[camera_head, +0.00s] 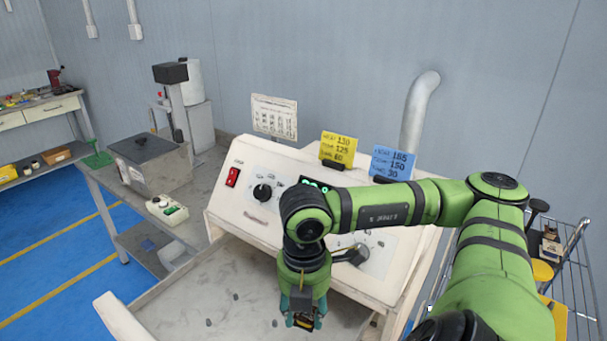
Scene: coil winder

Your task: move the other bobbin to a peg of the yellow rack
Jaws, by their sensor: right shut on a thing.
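My right gripper (303,322) points down over the grey tray of the white winder, at the bottom middle. It is shut on a small dark thing with a tan part, mostly hidden between the fingers. I cannot tell from its shape whether it is a bobbin. Yellow parts (543,271) show at the right edge, partly behind my right arm, beside a wire cart. They may belong to the yellow rack; no peg is clearly visible. My left gripper is out of view.
The white winder panel (255,165) has a red switch (232,177), knobs, and yellow (339,148) and blue (393,163) cards on top. The tray (215,290) holds only small dark bits. A wire cart (583,290) stands right. A grey bench with a metal box (150,163) stands left.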

